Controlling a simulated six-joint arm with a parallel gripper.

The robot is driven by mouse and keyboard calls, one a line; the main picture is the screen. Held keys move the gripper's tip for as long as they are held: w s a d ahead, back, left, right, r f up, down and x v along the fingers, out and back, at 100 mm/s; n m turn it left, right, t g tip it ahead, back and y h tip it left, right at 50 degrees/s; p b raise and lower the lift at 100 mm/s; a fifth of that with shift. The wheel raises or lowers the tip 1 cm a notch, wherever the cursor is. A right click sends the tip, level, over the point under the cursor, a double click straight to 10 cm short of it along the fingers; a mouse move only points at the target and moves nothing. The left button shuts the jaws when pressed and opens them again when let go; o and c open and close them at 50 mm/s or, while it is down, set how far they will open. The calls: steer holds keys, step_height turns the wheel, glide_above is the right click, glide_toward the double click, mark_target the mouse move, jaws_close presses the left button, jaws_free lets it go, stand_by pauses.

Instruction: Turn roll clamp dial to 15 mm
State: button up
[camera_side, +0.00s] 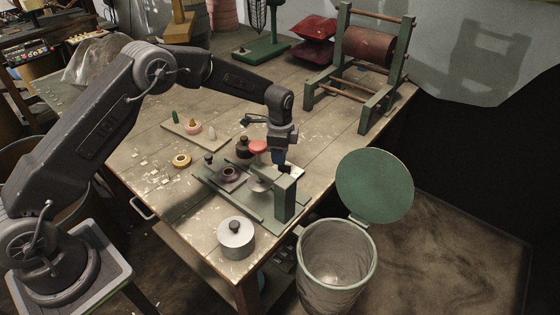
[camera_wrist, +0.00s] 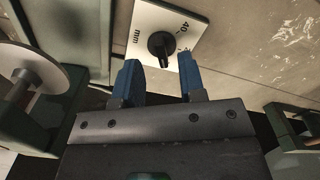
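In the wrist view the dial is a black knob (camera_wrist: 161,46) on a white plate (camera_wrist: 146,18) marked "40" and "mm". Its narrow pointer end faces toward my gripper. Other scale marks are cut off or hidden, so I cannot read the setting. My gripper (camera_wrist: 158,60) has two blue fingers spread apart, one on each side of the knob in this view, with visible space between. I cannot tell how far the tips are from the plate. In the side view my gripper (camera_side: 280,162) points down beside a green post (camera_side: 286,199); the knob is hidden there.
A winding fixture (camera_side: 230,195) with green rails lies left of my gripper. A white disc (camera_wrist: 38,67) stands close at left in the wrist view. A lidded metal pot (camera_side: 236,240) stands in front, an open bin (camera_side: 337,268) at right.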

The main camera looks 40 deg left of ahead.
step_height(320, 180, up, 10)
stand_by(0.3)
steer(key=s+r+n+t, duration=0.3)
steer(key=s+r+n, duration=0.3)
steer(key=s+r, duration=1.05)
steer(key=s+a+f+n+t, duration=0.1)
steer(key=s+n, duration=0.5)
steer(key=s, duration=1.3)
steer(key=shift+t, duration=0.8)
